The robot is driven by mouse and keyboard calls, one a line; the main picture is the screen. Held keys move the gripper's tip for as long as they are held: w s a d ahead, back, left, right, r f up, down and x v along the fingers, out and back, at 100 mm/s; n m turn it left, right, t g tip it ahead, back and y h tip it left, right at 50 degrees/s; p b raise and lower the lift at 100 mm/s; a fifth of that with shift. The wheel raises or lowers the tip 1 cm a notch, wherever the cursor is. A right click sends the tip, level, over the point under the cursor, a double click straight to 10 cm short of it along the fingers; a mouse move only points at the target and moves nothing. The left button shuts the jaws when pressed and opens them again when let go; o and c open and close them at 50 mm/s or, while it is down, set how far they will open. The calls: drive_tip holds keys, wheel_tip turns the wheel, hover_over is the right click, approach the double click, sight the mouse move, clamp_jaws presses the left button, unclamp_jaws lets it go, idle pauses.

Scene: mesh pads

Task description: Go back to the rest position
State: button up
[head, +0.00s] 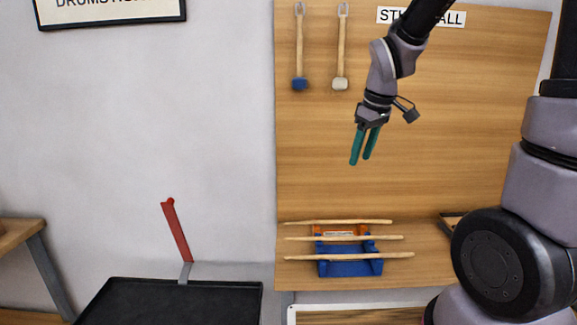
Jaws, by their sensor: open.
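My gripper (363,155) has two green fingers. They point down and stand a little apart, with nothing between them. It hangs in front of the wooden back panel (440,150), above the wooden shelf. Below it, several light wooden sticks (345,238) lie across a blue holder (348,268) on the shelf. The gripper is well clear of them.
Two mallets, one with a blue head (300,84) and one with a pale head (340,84), hang on the panel left of my arm. A black tray (180,300) with a red upright piece (176,230) stands lower left. A wooden table (16,232) is at far left.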

drive_tip(key=s+d+r+m+t, duration=0.2)
drive_tip(key=s+d+r+m, duration=0.1)
drive_tip(key=s+r+m, duration=0.3)
drive_tip(key=s+d+r+m+t, duration=0.2)
drive_tip(key=s+d+r+m, duration=0.1)
drive_tip(key=s+r+m, duration=0.3)
drive_tip(key=shift+s+d+r+y, duration=0.25)
drive_tip(key=shift+s+r+y, duration=0.05)
drive_tip(key=shift+s+r, duration=0.45)
drive_tip(key=shift+w, duration=0.1)
